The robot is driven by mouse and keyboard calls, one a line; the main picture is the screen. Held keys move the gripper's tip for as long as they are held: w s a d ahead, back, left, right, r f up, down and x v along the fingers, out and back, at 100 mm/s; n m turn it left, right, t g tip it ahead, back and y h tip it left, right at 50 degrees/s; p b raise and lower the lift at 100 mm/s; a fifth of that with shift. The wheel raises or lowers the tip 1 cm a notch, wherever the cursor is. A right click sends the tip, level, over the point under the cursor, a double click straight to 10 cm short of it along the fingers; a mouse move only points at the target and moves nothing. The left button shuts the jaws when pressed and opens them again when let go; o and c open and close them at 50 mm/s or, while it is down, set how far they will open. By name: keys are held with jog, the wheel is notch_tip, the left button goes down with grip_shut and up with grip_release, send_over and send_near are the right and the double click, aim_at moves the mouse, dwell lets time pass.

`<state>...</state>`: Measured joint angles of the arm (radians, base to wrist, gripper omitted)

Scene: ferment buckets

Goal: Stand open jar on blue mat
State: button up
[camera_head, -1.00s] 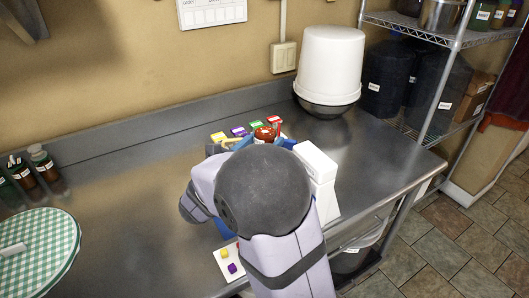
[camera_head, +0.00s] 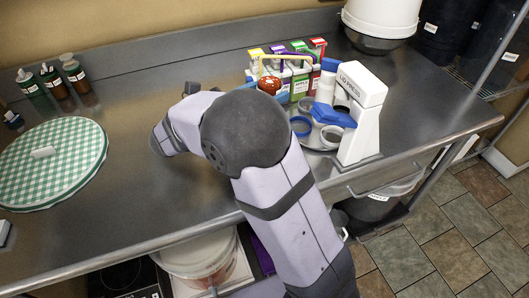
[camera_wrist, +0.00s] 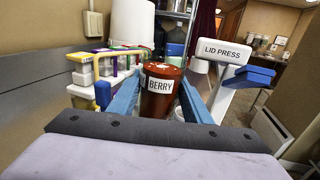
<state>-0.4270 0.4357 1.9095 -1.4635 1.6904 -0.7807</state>
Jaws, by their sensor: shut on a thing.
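My gripper (camera_wrist: 160,98) is shut on a red-brown jar (camera_wrist: 160,86) with a white BERRY label, upright between its two blue fingers. In the head view the jar's red top with pale specks (camera_head: 269,85) shows in front of the cartons and left of the lid press. I see no lid on it. My arm hides most of the jar there, so I cannot tell how high its base is. I see no blue mat now; the arm covers part of the counter.
A white LID PRESS (camera_head: 362,110) with a blue lever stands right of the jar, with rings (camera_head: 301,126) beside it. Several coloured cartons (camera_head: 301,84) stand behind. A green checked round cloth (camera_head: 75,178) lies left, near brown bottles (camera_head: 73,72). The counter between is clear.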

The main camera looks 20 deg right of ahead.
jog(key=shift+s+a+f+g, duration=0.3)
jog(key=shift+a+f, duration=0.35)
jog(key=shift+a, duration=0.2)
jog(key=shift+f, duration=4.95)
jog(key=shift+f+b, duration=0.15)
jog(key=shift+b, duration=0.15)
jog(key=o, duration=1.5)
jog(key=shift+c, duration=0.2)
jog(key=shift+a, duration=0.1)
jog(key=b+v, duration=0.1)
jog(key=v, duration=1)
jog(key=shift+s+a+b, duration=0.15)
jog(key=shift+a+b, duration=0.2)
